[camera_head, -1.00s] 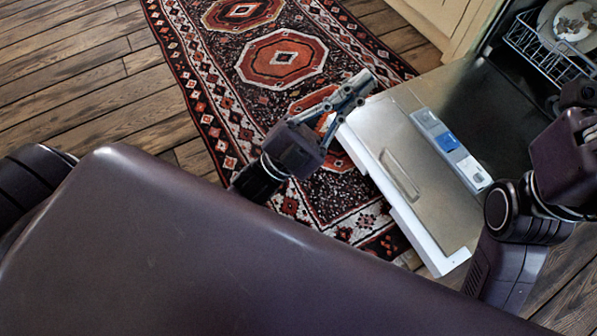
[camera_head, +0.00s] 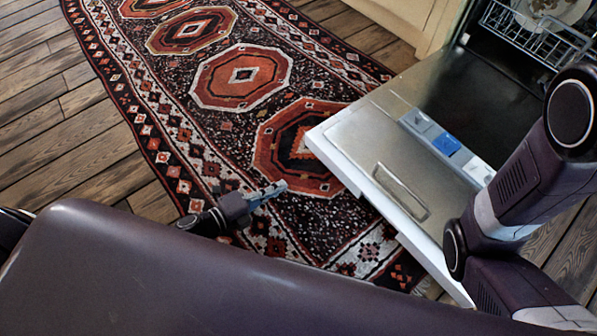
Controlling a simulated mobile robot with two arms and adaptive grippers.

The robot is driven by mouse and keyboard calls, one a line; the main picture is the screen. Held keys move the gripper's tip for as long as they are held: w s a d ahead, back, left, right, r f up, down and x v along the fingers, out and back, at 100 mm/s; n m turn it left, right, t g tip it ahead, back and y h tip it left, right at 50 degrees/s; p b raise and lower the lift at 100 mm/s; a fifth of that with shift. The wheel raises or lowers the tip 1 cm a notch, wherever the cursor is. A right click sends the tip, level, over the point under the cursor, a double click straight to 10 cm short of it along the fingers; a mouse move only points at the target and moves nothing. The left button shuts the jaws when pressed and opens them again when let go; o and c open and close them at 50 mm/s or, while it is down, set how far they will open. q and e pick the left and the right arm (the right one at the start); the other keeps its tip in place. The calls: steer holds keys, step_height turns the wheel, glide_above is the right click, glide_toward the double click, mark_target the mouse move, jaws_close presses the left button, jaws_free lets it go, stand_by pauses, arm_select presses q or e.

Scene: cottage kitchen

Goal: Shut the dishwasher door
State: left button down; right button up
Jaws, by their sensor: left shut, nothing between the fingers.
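The dishwasher door (camera_head: 360,135) hangs open, lowered to about level, with its steel inner face up and a white outer edge. A dispenser strip with a blue lid (camera_head: 446,144) and a raised loop (camera_head: 400,190) show on it. My left gripper (camera_head: 282,186) is shut and empty, over the rug to the left of the door's free edge, apart from it. My right arm (camera_head: 500,195) stands over the near right side of the door and hides part of it. My right gripper is not in view.
The dishwasher's opening at top right shows a wire rack (camera_head: 530,35) with a plate (camera_head: 553,10) in it. A cream cabinet (camera_head: 408,18) stands beside it. A patterned rug (camera_head: 185,85) covers the wooden floor left of the door, otherwise clear.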

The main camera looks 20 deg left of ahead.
mark_target(321, 158)
arm_select(q)
steer(key=w+d, duration=0.2)
steer(key=w, duration=0.2)
steer(key=w+d+b, duration=0.1)
steer(key=w+d, duration=0.2)
steer(key=w, duration=0.1)
steer(key=w+d, duration=0.3)
steer(key=shift+w+d, duration=0.25)
steer(key=shift+w, duration=0.15)
steer(key=shift+w+d+r, duration=0.2)
steer(key=shift+w+d, duration=0.15)
steer(key=shift+w, duration=0.05)
